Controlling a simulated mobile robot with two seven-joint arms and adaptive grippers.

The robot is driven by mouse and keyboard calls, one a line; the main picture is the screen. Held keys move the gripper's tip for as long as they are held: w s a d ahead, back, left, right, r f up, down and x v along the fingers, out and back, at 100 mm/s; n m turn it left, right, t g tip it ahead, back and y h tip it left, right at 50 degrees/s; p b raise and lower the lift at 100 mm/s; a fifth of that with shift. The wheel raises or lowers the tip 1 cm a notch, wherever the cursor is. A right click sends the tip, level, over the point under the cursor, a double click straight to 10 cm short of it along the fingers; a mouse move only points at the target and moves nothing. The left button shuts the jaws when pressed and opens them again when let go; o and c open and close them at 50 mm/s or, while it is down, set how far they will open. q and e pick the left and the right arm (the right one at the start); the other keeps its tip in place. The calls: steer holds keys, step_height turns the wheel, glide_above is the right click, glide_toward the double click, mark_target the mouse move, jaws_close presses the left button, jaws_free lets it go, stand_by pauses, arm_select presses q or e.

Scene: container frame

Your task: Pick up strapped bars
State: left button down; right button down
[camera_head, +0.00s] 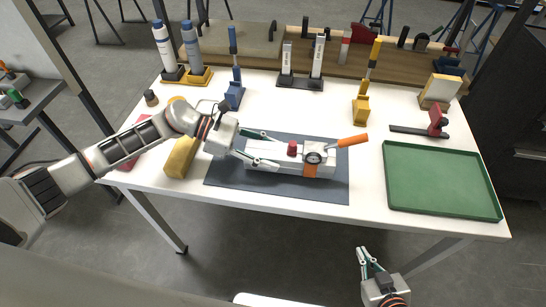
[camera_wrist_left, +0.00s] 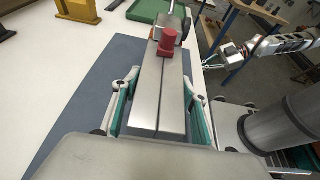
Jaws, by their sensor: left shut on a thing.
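The strapped bars (camera_head: 265,181) are pale grey metal bars lying side by side on a dark blue mat (camera_head: 225,184). An orange strap (camera_head: 311,171) with a round buckle and an orange handle (camera_head: 348,141) wraps their right part, and a red knob (camera_head: 292,148) stands on top. My left gripper (camera_head: 277,151) is shut on the bars' left part, one finger along each long side. The left wrist view shows the bars (camera_wrist_left: 158,95) between its green-padded fingers. They appear to rest on the mat. My right gripper (camera_head: 370,254) is open and empty, in front of the table's edge.
A green tray (camera_head: 440,208) lies right of the mat, with a red-and-black clamp (camera_head: 437,122) behind it. A yellow block (camera_head: 180,157) is left, near my left arm. Bottles, blue and yellow tools and a caliper-like stand line the back. White table shows between.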

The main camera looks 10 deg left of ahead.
arm_select(q)
step_height(320, 180, up, 18)
steer(key=b, duration=0.1)
steer(key=shift+r, duration=0.2)
